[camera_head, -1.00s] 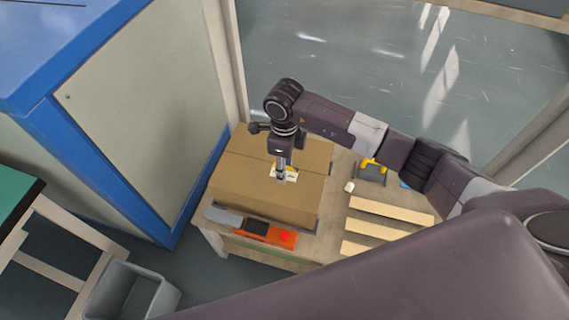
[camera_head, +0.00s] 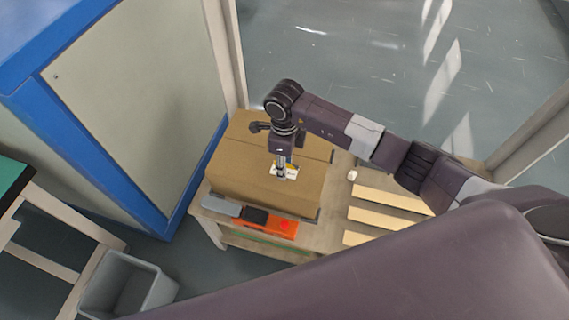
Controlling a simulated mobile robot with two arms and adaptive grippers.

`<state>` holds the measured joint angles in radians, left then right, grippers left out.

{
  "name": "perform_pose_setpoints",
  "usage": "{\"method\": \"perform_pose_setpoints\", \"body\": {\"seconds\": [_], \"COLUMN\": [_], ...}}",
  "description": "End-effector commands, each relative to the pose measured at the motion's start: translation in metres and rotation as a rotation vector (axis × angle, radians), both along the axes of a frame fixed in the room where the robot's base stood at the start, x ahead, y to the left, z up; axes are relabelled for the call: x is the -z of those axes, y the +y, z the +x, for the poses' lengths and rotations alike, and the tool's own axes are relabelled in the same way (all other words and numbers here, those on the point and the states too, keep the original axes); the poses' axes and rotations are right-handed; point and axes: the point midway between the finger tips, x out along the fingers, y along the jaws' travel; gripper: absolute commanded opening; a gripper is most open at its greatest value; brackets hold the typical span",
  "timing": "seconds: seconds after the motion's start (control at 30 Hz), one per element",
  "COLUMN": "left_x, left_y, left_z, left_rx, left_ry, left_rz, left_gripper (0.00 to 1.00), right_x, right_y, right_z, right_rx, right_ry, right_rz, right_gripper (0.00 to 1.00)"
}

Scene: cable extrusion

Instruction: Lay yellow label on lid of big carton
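The big carton (camera_head: 240,181) is a closed brown box on the work table, with a seam across its lid. My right gripper (camera_head: 281,175) points down over the front right part of the lid. Its fingers look close together on the small white and yellow label (camera_head: 292,170), which shows on both sides of the fingertips. The fingers hide the middle of the label. I cannot tell whether the label touches the lid or hangs just above it. My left gripper is out of view.
An orange and grey tool with a black part (camera_head: 270,223) lies along the carton's front edge. Several pale wooden strips (camera_head: 390,198) and a small white object (camera_head: 352,175) lie to the right. A grey bin (camera_head: 125,287) stands on the floor, and a blue-framed cabinet (camera_head: 140,110) is at left.

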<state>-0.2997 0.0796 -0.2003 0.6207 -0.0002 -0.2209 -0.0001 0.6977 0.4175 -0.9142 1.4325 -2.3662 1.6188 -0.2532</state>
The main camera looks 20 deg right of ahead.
Motion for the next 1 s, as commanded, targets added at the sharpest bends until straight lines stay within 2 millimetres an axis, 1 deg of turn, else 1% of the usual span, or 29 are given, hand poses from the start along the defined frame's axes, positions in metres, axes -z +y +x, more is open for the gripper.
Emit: {"method": "perform_pose_setpoints", "body": {"seconds": [1.0], "left_x": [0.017], "left_y": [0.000], "left_z": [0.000], "left_rx": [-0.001], "left_ry": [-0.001], "left_rz": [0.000], "left_gripper": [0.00], "right_x": [0.019], "right_y": [0.000], "right_z": [0.000], "right_rx": [0.000], "right_ry": [0.000], "right_rz": [0.000], "right_gripper": [0.26]}}
